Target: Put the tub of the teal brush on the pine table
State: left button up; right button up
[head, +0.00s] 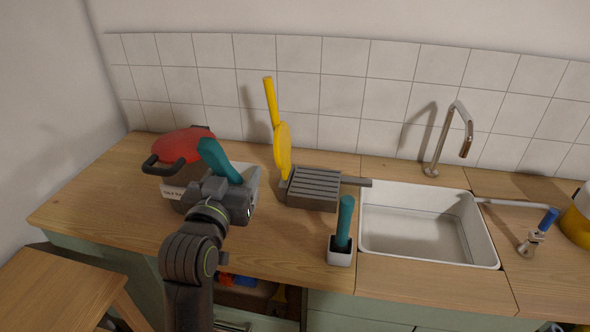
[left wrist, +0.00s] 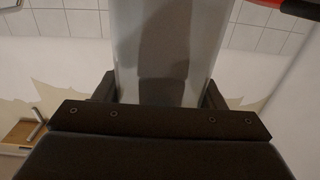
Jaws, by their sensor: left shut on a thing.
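The teal brush (head: 345,222) stands upright in a small white tub (head: 340,256) on the wooden counter, left of the sink. My left gripper (head: 220,194) is well to the left of this tub and apart from it. It is shut on a pale grey thing (left wrist: 168,45), which fills the space between the fingers in the left wrist view; I cannot tell what it is. A second teal thing (head: 216,158) shows just behind the gripper, its lower end hidden. The pine table (head: 55,290) is at the lower left, lower than the counter, its visible top bare. My right gripper is not in view.
A pale labelled container (head: 173,193) stands behind my left gripper, with a red lidded thing (head: 182,142) at it. A dark ribbed grill pan (head: 313,188) and a yellow long-handled thing (head: 283,148) are to its right. The white sink (head: 430,254) and tap (head: 466,140) lie farther right.

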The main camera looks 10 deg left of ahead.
pick_arm(q)
jog(key=shift+w+a+f+b, duration=0.1)
jog(key=shift+w+f+b, duration=0.8)
jog(key=shift+f, duration=2.35)
jog(key=shift+w+a+f+b, duration=0.1)
jog(key=shift+w+f+b, duration=0.85)
jog(key=shift+f, duration=2.25)
jog(key=shift+w+a+f+b, duration=0.1)
jog(key=shift+w+f+b, duration=0.8)
jog(key=shift+f, duration=2.35)
jog(key=shift+w+p, duration=0.3)
jog(key=shift+p, duration=0.05)
jog(key=shift+f, duration=0.15)
jog(key=o, duration=1.2)
jog(key=shift+c, duration=0.2)
